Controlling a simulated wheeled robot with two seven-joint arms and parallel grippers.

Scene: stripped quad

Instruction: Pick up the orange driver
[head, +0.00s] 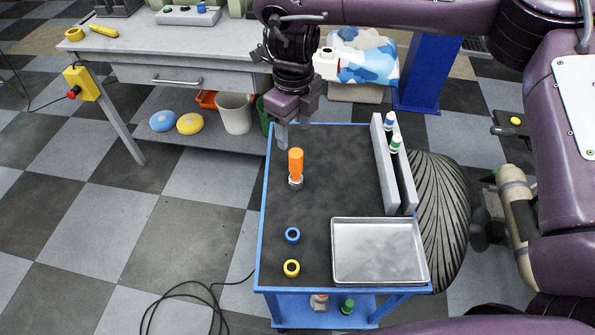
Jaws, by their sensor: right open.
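The orange driver (296,160) stands upright, handle up, in the left part of the dark top of the blue-framed cart (335,180). A small silvery piece (296,183) shows at its foot; I cannot tell whether it is a stand or part of the driver. My right gripper (282,138) points down at the far left corner of the cart, beyond the driver and slightly left of it. It is open and apart from the driver. I cannot see my left gripper.
A metal tray (378,250) lies at the near right. A blue ring (292,235) and a yellow ring (291,268) lie at the near left. A grey rack (388,165) with small bottles runs along the right side. The middle of the cart top is clear. A workbench (180,48) stands behind.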

